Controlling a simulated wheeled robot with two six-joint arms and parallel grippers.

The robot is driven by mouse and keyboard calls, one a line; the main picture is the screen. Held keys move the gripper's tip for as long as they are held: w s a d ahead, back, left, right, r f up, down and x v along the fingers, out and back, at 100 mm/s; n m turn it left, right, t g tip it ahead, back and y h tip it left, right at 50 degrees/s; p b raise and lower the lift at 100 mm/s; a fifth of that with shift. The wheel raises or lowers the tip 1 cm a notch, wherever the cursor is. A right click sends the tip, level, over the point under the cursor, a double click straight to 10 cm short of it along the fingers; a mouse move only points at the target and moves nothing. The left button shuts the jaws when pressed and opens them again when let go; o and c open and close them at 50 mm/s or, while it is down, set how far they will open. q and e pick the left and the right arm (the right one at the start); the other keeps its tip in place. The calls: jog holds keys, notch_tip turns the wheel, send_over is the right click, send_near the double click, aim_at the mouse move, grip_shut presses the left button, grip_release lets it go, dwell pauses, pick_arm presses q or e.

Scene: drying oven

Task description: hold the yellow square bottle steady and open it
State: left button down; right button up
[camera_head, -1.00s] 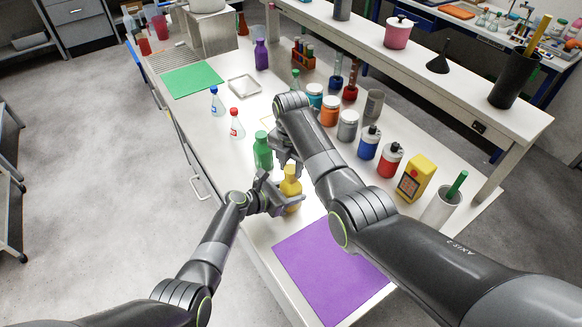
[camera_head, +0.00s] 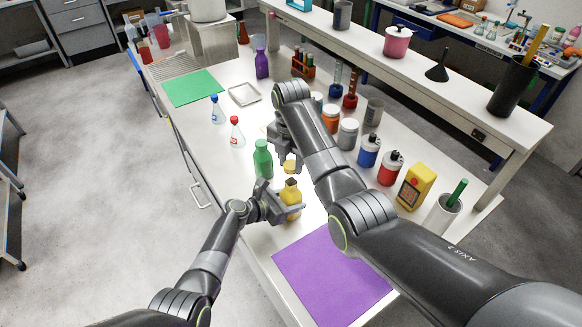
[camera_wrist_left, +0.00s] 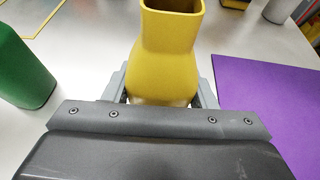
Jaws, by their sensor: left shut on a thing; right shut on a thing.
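The yellow square bottle (camera_head: 292,198) stands upright near the table's front edge, and its mouth shows open and dark. My left gripper (camera_head: 284,209) is shut around the bottle's body. In the left wrist view the bottle (camera_wrist_left: 168,60) rises between the jaws, with its open square neck at the top edge. My right gripper (camera_head: 285,160) is above the bottle, shut on the yellow cap (camera_head: 290,167), which is apart from the neck. My right arm hides part of this gripper.
A green bottle (camera_head: 262,160) stands just left of the yellow bottle and my right gripper. A purple mat (camera_head: 330,275) lies in front. Several jars and bottles, including a red one (camera_head: 390,169), stand behind my right arm. A green mat (camera_head: 193,84) lies further back.

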pick_arm(q)
jog(key=c, duration=0.5)
grip_release()
